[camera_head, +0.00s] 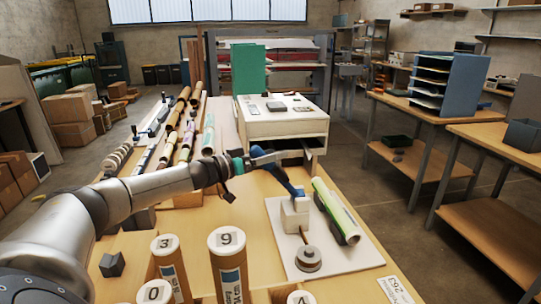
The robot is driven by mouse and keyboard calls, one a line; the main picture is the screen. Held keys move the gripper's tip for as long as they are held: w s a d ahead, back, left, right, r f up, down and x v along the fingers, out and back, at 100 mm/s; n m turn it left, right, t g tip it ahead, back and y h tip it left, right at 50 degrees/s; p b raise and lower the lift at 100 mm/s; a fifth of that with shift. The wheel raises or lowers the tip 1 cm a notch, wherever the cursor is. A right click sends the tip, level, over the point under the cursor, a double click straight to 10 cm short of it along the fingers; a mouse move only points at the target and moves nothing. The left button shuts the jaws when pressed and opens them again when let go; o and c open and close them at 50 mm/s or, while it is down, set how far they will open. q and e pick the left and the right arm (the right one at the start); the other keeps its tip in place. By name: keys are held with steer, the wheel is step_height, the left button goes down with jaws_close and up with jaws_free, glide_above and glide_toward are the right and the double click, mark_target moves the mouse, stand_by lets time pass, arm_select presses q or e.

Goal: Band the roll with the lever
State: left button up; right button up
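A green and white roll (336,212) lies slanted at the right of a pale board (352,262), resting on a dark support. Beside it stands a white block (294,214), the banding device. A blue bar, seemingly the lever (284,176), slants up and left from its top. My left arm reaches in from the left, and my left gripper (258,158) is at the bar's upper end. The fingers are too small and overlapped to tell whether they are shut on it. My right gripper is not in view.
A round grey disc (308,258) sits at the board's front. Upright numbered tubes (228,262) stand at the table's front edge. A white machine (284,122) stands behind, and several long rolls (184,132) lie at the back left. A small dark cube (112,265) is at the left.

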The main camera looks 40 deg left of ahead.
arm_select(q)
jaws_close()
stand_by(0.3)
stand_by(1.0)
